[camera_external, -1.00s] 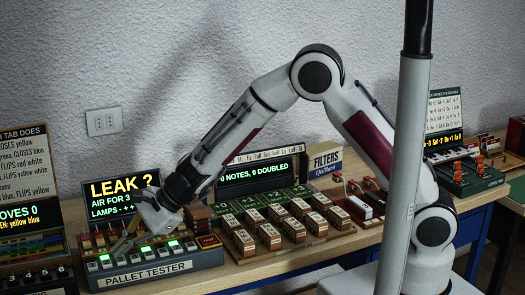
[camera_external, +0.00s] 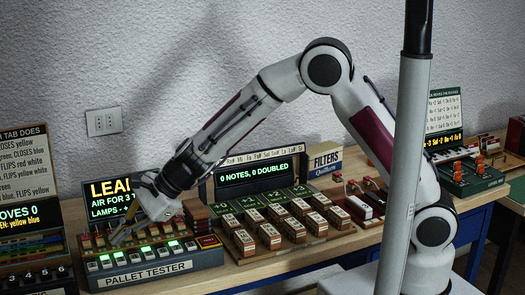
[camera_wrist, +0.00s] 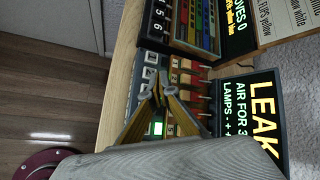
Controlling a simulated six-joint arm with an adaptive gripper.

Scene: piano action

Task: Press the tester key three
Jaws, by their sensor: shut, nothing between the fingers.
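The pallet tester (camera_external: 150,281) is a dark box at the left of the bench in the external view, with a row of pale keys (camera_external: 105,262) along its front and some green lit squares. Its screen (camera_external: 108,199) reads LEAK and AIR FOR 3, partly covered by my gripper. My gripper (camera_external: 117,241) is shut and empty over the left part of the tester. In the wrist view the closed fingertips (camera_wrist: 160,92) point at the key rows (camera_wrist: 149,73), with a green lit square (camera_wrist: 158,128) by the fingers. I cannot tell whether the fingertips touch a key.
A board with coloured tabs (camera_wrist: 196,25) and a MOVES 0 screen stands close to the tester. Right of the tester are a rack of pale blocks (camera_external: 270,236) and a FILTERS box (camera_external: 326,160). The bench's wooden front edge (camera_external: 260,277) is clear.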

